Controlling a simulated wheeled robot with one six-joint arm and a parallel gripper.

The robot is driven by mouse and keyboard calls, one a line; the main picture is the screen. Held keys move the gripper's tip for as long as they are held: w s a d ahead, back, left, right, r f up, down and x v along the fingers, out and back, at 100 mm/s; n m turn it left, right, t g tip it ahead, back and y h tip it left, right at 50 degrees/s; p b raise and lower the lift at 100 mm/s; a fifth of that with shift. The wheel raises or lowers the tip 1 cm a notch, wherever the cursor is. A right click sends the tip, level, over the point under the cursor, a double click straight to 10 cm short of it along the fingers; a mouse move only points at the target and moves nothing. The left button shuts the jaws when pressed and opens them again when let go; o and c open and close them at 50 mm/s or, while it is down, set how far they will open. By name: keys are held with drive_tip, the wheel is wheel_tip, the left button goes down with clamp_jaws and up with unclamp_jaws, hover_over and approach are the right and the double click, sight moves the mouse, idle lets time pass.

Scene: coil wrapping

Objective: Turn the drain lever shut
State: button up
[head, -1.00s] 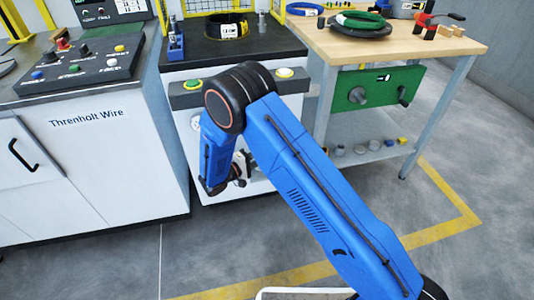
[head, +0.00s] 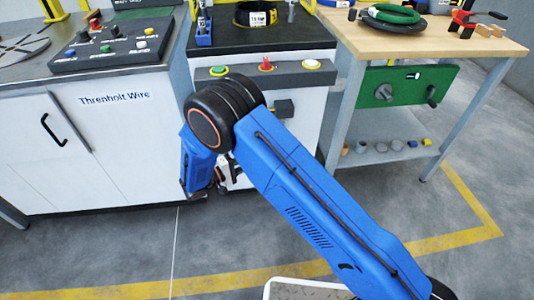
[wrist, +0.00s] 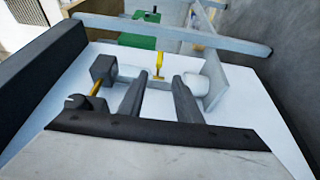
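In the wrist view, a small yellow lever-like piece (wrist: 160,62) stands out from the white cabinet face (wrist: 240,93), just beyond the gap between my fingertips. I cannot tell for sure that it is the drain lever. My gripper (wrist: 161,80) is open, its two dark fingers apart with nothing between them. A black block (wrist: 103,68) with a yellow-orange bar (wrist: 97,87) is left of the fingers. A white round fitting (wrist: 210,79) is to the right. In the head view, my gripper is low beside the white cabinet (head: 305,135), and my arm hides most of that area.
The cabinet's upper strip has a green button (head: 219,71), a red knob (head: 266,64) and a white button (head: 311,65). A dark box (head: 283,107) sits below. A wooden workbench (head: 440,45) with a green panel (head: 400,88) stands right. The floor (head: 450,260) is clear.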

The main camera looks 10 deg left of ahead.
drive_tip(key=shift+v, duration=1.3)
drive_tip(key=s+d+r+m+g+y, duration=0.15)
drive_tip(key=d+r+g, duration=0.25)
drive_tip(key=d+r, duration=0.45)
drive_tip(key=d+r+m+g+y, duration=0.1)
drive_tip(key=d+r+m+g, duration=0.3)
drive_tip(key=d, duration=0.8)
drive_tip(key=s+d+r+n+g+y, duration=0.1)
drive_tip(key=d+r+g+y, duration=0.15)
drive_tip(key=d+r, duration=0.65)
drive_tip(key=s+d+r+m+y, duration=0.2)
drive_tip(key=s+d+r+y, duration=0.25)
drive_tip(key=s+d, duration=0.7)
drive_tip(key=s+d+r+t+y, duration=0.1)
drive_tip(key=s+d+t+y, duration=0.1)
drive_tip(key=s, duration=0.4)
drive_tip(key=s+d+r+m+t+y, duration=0.1)
drive_tip(key=s+d+r+t+y, duration=0.1)
drive_tip(key=s, duration=0.5)
drive_tip(key=shift+s+y, duration=0.25)
drive_tip(key=shift+y, duration=0.1)
